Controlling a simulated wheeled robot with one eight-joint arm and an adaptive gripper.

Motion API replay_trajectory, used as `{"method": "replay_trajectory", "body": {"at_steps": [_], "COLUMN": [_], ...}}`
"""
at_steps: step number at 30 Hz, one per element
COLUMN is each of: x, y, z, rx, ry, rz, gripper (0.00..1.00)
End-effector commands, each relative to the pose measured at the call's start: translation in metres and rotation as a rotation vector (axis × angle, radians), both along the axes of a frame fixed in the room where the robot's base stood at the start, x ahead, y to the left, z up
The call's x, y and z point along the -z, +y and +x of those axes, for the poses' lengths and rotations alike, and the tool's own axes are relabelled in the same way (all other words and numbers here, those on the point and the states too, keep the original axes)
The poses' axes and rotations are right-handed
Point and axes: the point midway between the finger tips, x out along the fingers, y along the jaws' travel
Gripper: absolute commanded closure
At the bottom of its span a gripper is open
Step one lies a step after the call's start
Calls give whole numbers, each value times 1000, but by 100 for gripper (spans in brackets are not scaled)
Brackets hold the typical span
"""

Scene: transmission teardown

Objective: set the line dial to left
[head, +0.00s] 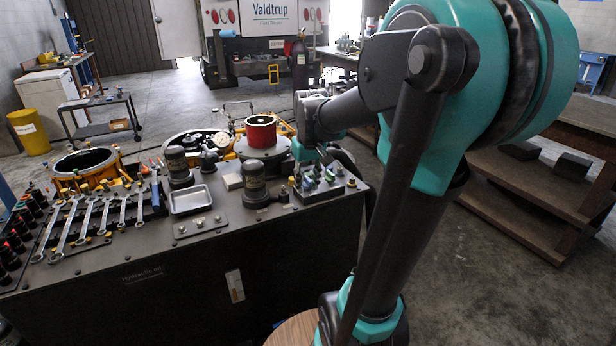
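A small control panel (322,188) with several coloured knobs and switches sits at the right end of the dark bench top. I cannot make out which of these is the line dial, or which way it points. My arm reaches over from the right, and my gripper (324,160) hangs at the back edge of this panel, just above the knobs. The gripper is small and dark here, partly hidden by my wrist, so its fingers and any contact with a knob are unclear.
Dark canisters (254,183), a metal tray (191,200) and a row of wrenches (101,214) cover the bench top. Wooden shelving (530,190) is at right; open floor lies between.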

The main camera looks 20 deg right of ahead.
Motion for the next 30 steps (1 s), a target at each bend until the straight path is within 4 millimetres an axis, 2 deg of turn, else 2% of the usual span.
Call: {"method": "replay_trajectory", "body": {"at_steps": [1,6,9,13,16,20,30], "x": [-26,-94,-122,-141,-142,-129,-64], "y": [-5,-18,-23,-26,-27,-27,-27], "z": [21,64,78,85,87,87,87], "rx": [-13,-58,-78,-90,-94,-94,-94], "ry": [28,116,150,175,181,181,180], "rz": [-2,-5,-4,-2,-2,-2,-2], "gripper": [68,68,68,68,68,68,68]}}
